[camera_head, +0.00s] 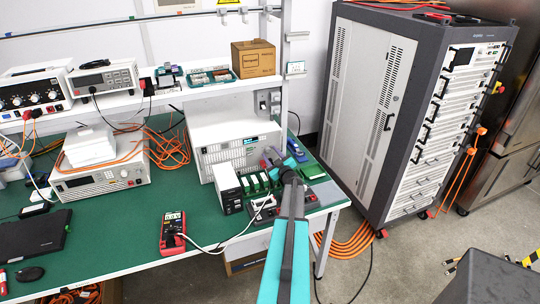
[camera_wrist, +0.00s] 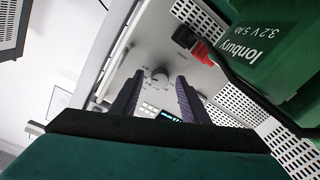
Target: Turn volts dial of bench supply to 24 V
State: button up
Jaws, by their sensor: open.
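The bench supply (camera_head: 205,133) is a white box with a dark display, standing on the green bench. My gripper (camera_head: 270,158) is in front of the right part of its face and hides the dial in the head view. In the wrist view a small round grey dial (camera_wrist: 159,75) with scale marks around it sits on the light panel. My open gripper (camera_wrist: 160,92) has one dark finger on each side of the dial's line of sight, with nothing between them. I cannot tell whether the fingertips reach the dial. The dial's setting is too small to read.
Red and black plugs (camera_wrist: 193,43) and a green battery cell (camera_wrist: 270,45) are close on the right in the wrist view. Green cells (camera_head: 255,183) stand before the supply. A red multimeter (camera_head: 172,233) lies left. A tall cabinet (camera_head: 375,105) stands right.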

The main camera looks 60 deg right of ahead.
jog(key=b+v, duration=0.2)
jog(key=v, duration=0.4)
jog(key=shift+s+a, duration=0.25)
jog(key=shift+a, duration=0.05)
jog(key=shift+r, duration=0.1)
dwell(0.3)
